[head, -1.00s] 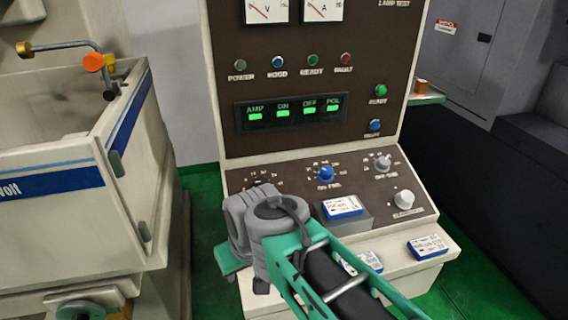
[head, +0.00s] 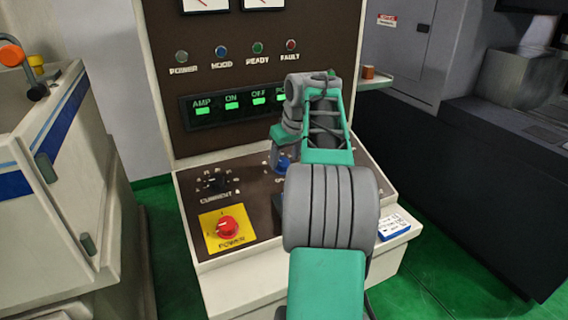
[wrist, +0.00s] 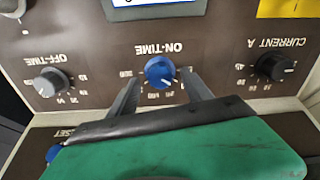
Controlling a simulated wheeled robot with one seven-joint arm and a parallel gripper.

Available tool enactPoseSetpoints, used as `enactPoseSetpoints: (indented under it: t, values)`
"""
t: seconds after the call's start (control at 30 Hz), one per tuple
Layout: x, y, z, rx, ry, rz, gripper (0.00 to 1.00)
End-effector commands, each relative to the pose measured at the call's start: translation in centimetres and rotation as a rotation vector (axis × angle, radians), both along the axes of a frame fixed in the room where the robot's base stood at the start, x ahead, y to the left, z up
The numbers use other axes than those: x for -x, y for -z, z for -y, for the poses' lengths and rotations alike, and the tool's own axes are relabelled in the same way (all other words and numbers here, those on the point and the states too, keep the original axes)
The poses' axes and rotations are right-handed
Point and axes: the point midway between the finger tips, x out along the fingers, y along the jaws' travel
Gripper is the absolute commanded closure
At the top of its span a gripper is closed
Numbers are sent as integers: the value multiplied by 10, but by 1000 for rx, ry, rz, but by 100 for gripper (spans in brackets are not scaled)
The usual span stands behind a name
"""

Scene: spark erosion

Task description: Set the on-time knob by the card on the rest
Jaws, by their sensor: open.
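The blue on-time knob (wrist: 160,71) is in the middle of the wrist view, which shows the panel upside down. My gripper (wrist: 160,80) is open, with one finger on each side of the knob; I cannot tell whether they touch it. In the head view the knob (head: 283,163) is partly covered by my gripper, whose fingertips are hard to make out. Only an edge of the card (wrist: 150,2) on the grey rest (wrist: 158,14) shows at the top of the wrist view, and its writing is not readable. In the head view my arm hides the card.
The current knob (wrist: 277,67) and the off-time knob (wrist: 52,82) flank the on-time knob. A red power switch (head: 228,226) on a yellow plate is at the panel's lower left. Another card (head: 393,224) lies on the ledge. Green displays (head: 232,105) are above.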

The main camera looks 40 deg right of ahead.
Motion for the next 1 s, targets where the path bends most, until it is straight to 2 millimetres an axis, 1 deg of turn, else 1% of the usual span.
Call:
enactPoseSetpoints:
  t: [0.03, 0.13, 0.23, 0.43, 1.0]
  values:
    - [-3, 8, 0, -2, -2, -1, 42]
    - [-7, 18, 2, 0, 1, 0, 42]
    - [-9, 21, 2, 1, 0, 1, 42]
    - [-9, 21, 2, 1, 0, 1, 43]
    - [-9, 21, 2, 1, 0, 1, 90]
